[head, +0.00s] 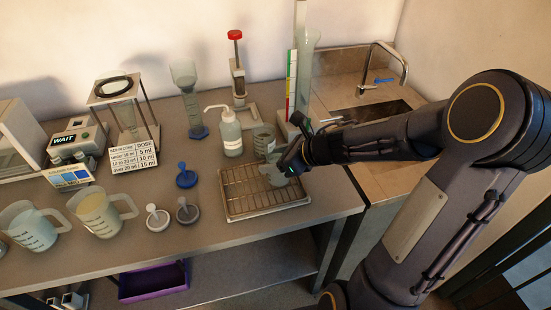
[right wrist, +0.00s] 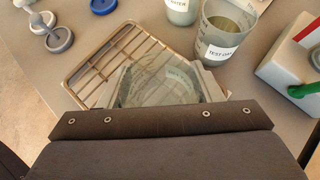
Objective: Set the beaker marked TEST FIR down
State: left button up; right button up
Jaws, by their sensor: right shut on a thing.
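My right gripper (head: 283,168) is shut on a clear glass beaker (right wrist: 160,85), which also shows in the head view (head: 275,178). The beaker is held at the right part of the metal rack tray (head: 238,214); I cannot tell whether its base touches the rack. In the right wrist view the fingers (right wrist: 163,82) sit on either side of the beaker, and the tray (right wrist: 85,75) lies under and left of it. No label on the held beaker can be read. My left gripper is not in view.
Another beaker (right wrist: 228,30) with a TEST label stands close behind the tray, beside a bottle (head: 231,138). A tall cylinder on a white base (right wrist: 292,70) is at right. Blue (head: 186,177) and grey (head: 187,212) stands are left. The tray's left part is empty.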

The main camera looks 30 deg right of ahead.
jog(key=o, duration=1.1)
jog(key=shift+o, duration=0.2)
jog(key=shift+s+d+r+p, duration=0.1)
jog(key=shift+r+p, duration=0.15)
jog(key=shift+p, duration=0.05)
jog(key=s+d+r+m+t+h+p, duration=0.15)
jog(key=s+d+r+m+h, duration=0.4)
jog(key=m, duration=0.75)
jog(key=s+d+r+m+t+h+p, duration=0.1)
jog(key=s+d+r+m+t+h, duration=0.15)
jog(key=r+m, duration=0.85)
jog(key=s+a+f+m+g+y, duration=0.3)
jog(key=s+a+f+m, duration=0.2)
jog(key=m, duration=0.5)
jog(key=s+a+f+m+g+y, duration=0.3)
jog(key=s+a+f+m+g, duration=0.1)
jog(key=s+a+m, duration=0.5)
jog(key=shift+s+a+f+m, duration=0.15)
jog(key=shift+a+f+m, duration=0.25)
jog(key=shift+a+m, duration=0.3)
